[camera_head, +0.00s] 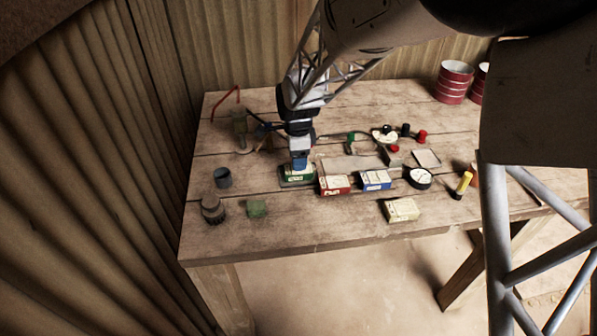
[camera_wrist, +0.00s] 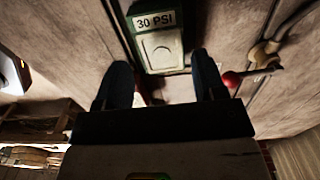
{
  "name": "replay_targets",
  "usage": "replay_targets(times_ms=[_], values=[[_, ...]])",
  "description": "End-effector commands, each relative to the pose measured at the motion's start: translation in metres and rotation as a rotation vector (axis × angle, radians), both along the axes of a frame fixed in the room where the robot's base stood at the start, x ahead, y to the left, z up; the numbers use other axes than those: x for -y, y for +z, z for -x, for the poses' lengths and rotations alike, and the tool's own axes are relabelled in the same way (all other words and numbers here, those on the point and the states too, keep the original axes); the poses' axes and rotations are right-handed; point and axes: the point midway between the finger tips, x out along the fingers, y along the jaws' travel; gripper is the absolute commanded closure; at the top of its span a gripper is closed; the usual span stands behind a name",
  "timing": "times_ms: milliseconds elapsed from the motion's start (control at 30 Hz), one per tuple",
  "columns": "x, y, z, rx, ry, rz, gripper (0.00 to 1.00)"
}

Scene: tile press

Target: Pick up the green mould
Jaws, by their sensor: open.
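The green mould (camera_head: 297,180), a small box with a pale top, lies on the wooden table directly below my gripper (camera_head: 299,163). Its top is partly hidden by the fingers in the head view. In the wrist view the mould (camera_wrist: 161,45) shows a green end with a "30 PSI" label and a pale face with a round mark. My gripper (camera_wrist: 160,62) has its two blue fingers apart, one to each side of the mould's near end, with nothing held. I cannot tell how much height is left between the fingertips and the mould.
A red box (camera_head: 335,187) sits close right of the mould, then a blue box (camera_head: 375,181) and a cream box (camera_head: 402,210). A dark cup (camera_head: 222,178), a dark jar (camera_head: 212,209) and a plain green block (camera_head: 257,209) stand left. The front middle of the table is clear.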

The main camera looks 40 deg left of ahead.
Motion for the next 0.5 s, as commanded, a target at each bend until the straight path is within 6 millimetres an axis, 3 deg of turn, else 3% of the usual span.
replay_targets(times_ms=[233,500], values=[[0.001,-0.011,0.000,-0.001,0.000,0.001,0.36],[0.002,-0.041,-0.002,-0.001,0.000,0.001,0.36]])
